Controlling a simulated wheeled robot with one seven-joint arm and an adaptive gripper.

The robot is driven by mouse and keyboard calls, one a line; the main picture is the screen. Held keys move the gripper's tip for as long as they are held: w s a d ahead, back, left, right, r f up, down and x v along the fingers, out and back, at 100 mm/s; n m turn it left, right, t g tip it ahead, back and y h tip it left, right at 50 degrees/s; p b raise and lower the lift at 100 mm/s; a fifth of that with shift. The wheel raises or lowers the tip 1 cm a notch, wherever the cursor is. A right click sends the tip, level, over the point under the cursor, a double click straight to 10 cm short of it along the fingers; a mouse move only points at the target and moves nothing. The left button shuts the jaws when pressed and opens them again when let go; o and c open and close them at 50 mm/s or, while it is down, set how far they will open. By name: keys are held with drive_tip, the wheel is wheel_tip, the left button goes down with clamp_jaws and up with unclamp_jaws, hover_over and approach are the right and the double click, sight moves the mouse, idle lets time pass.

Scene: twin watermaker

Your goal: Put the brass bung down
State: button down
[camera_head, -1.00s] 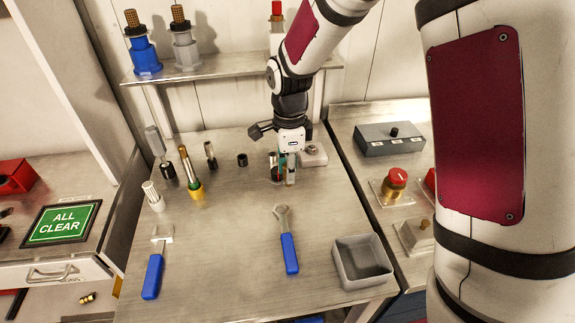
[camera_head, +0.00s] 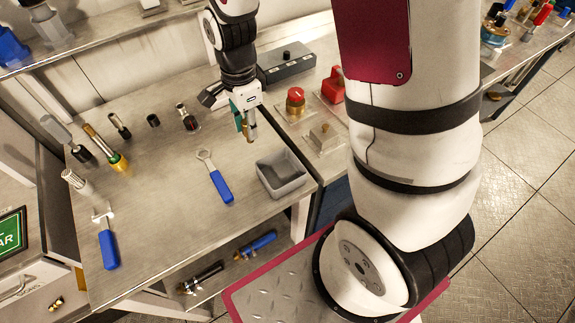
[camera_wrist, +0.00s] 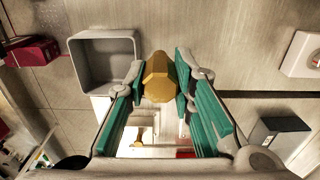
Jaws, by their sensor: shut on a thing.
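The brass bung (camera_wrist: 158,78) is a faceted, gold-coloured piece between my fingertips in the wrist view. My gripper (camera_wrist: 158,85) has its teal-padded fingers closed on it. In the head view, my gripper (camera_head: 246,128) points down over the bench, with the brass bung (camera_head: 251,136) at its tips. The bung appears raised above the bench top, behind the grey open bin (camera_head: 266,181). The bin also shows at upper left in the wrist view (camera_wrist: 76,66), beside the bung and apart from it.
A blue-handled wrench (camera_head: 220,186) lies left of the bin. Several upright tools and small black cylinders stand at the bench's back left. A red knob (camera_head: 295,97) and a grey control box (camera_head: 287,66) stand on the right. Bare bench (camera_head: 165,215) lies front left.

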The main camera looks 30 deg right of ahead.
drive_tip(key=s+d+r+p, duration=0.2)
drive_tip(key=s+d, duration=0.1)
drive_tip(key=s, duration=0.5)
drive_tip(key=p, duration=0.1)
hover_over(282, 177)
drive_tip(key=shift+f, duration=5)
drive_tip(key=shift+f, duration=0.1)
drive_tip(key=c, duration=1.4)
unclamp_jaws()
drive_tip(key=shift+o, duration=0.2)
